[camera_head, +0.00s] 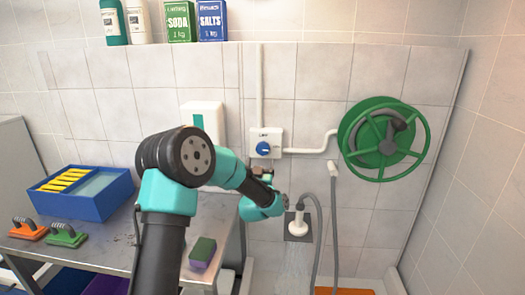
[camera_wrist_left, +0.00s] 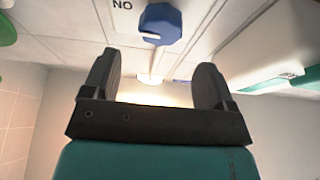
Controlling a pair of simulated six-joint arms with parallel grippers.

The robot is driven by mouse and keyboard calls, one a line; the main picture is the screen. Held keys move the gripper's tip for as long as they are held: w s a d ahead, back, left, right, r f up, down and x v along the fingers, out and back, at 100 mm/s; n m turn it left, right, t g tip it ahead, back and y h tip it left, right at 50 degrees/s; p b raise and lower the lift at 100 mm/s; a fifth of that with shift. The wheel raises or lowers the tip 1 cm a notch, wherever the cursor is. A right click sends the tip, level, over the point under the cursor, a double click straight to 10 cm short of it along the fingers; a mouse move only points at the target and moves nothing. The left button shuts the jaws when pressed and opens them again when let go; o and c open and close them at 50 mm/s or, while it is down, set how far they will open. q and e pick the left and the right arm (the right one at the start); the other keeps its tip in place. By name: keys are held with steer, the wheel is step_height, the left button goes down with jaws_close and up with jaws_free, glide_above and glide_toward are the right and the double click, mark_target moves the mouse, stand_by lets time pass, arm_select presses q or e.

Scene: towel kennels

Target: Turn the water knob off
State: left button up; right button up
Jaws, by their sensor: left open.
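The blue water knob (camera_head: 264,147) sits on a white control box (camera_head: 274,136) on the tiled wall. In the left wrist view the knob (camera_wrist_left: 160,24) shows with a white mark, beside the letters "NO" on its panel. My left gripper (camera_head: 262,172) is just below the control box, partly hidden behind its own arm. In the left wrist view the two dark fingers (camera_wrist_left: 155,63) are spread with nothing between them, and the knob is beyond their tips, apart from them. A white shower head (camera_head: 298,225) on the wall appears to spray water downward. My right gripper is out of view.
A green hose reel (camera_head: 381,138) hangs right of the box, with grey hoses below. A white dispenser (camera_head: 203,122) is at its left. A metal table at left carries a blue tray (camera_head: 85,207), brushes (camera_head: 64,236) and a sponge (camera_head: 203,250). Bottles and boxes stand on the ledge above.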

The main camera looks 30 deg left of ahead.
mark_target(262, 150)
arm_select(q)
steer(key=x, duration=0.7)
steer(key=shift+w+a+r, duration=0.1)
steer(key=shift+w+r, duration=0.05)
steer(key=shift+w, duration=0.1)
steer(key=shift+c, duration=0.2)
steer(key=c, duration=0.8)
